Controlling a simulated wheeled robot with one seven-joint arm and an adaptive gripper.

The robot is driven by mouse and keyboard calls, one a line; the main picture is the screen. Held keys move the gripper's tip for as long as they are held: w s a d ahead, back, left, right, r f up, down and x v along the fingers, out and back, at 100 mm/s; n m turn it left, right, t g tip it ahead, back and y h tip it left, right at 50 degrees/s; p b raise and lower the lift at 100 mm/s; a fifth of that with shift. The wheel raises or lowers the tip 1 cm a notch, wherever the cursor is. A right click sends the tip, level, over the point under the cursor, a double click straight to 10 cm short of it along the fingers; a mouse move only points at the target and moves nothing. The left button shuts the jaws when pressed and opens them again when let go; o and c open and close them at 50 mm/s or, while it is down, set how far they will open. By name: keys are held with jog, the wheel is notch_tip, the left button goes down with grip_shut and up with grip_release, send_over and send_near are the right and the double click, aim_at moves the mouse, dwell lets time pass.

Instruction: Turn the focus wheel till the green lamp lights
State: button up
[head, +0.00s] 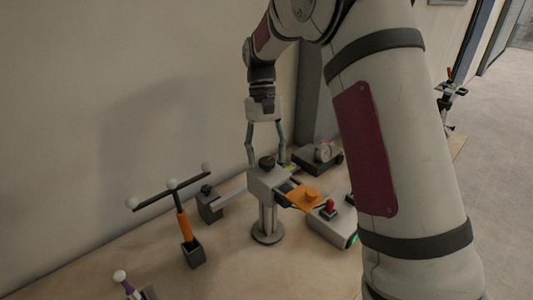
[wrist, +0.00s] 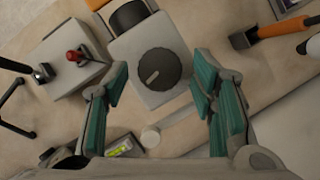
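The focus wheel is probably the dark ribbed knob (wrist: 160,68) on top of a grey housing (wrist: 143,38); a pale pointer mark on it points to the lower left in the wrist view. In the head view the knob (head: 267,162) sits on the housing, which stands on a round-footed post. My gripper (head: 266,163) is above the housing, its fingers open on either side of the knob. In the wrist view my gripper (wrist: 159,72) has teal fingers apart, with visible gaps to the knob. A small green glow (head: 354,240) shows on a grey box; I cannot tell whether it is the task's lamp.
The grey box (head: 325,228) with a red-topped lever (head: 329,207) stands right of the post. A stand with white balls (head: 172,184) is at left. A dark device with a dial (head: 322,152) is behind.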

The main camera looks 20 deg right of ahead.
jog(key=v, duration=1.2)
dwell(0.5)
